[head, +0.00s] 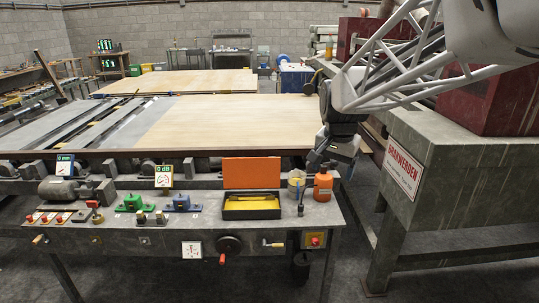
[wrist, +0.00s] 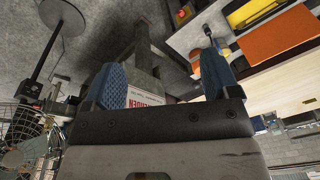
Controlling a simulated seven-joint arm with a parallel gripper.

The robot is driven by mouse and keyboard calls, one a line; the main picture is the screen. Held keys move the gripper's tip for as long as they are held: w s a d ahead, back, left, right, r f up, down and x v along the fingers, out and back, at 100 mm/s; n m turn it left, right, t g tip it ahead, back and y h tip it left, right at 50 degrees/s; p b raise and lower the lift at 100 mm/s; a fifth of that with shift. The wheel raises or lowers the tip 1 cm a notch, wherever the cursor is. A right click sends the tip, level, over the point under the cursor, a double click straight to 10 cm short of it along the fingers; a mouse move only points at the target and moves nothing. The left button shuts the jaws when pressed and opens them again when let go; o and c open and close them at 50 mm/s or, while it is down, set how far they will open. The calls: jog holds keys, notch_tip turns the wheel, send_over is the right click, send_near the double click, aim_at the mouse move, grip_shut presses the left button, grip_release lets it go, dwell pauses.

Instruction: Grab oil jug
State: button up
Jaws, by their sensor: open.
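The oil jug appears to be the orange bottle (head: 323,187) with a dark top, standing upright at the right end of the machine's front ledge in the head view. My gripper (head: 312,166) hangs just above and slightly left of it, small and dark there; I cannot tell whether they touch. In the wrist view my gripper (wrist: 162,78) shows two blue ribbed fingers spread wide, with nothing between them.
A black box (head: 251,207) with a raised orange lid (head: 251,173) stands left of the jug. A pale tin (head: 297,184) is close beside it. A grey-green machine (head: 455,175) with a sign stands right. Veneer sheets (head: 240,121) lie behind.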

jog(key=w+f+m, duration=0.3)
jog(key=w, duration=1.1)
jog(key=m+g, duration=0.2)
jog(key=m, duration=0.7)
send_over(298, 184)
jog(key=f, duration=2.8)
jog(key=shift+s+a+f, duration=0.1)
jog(key=shift+s+a, duration=0.05)
jog(key=shift+s, duration=0.1)
jog(key=shift+w+f, duration=0.2)
jog(key=shift+f, duration=0.1)
jog(key=shift+f, duration=1.3)
jog(key=shift+w+d+f, duration=0.1)
jog(key=shift+f, duration=1.2)
jog(key=shift+d+f, duration=0.1)
jog(key=shift+f, duration=1.2)
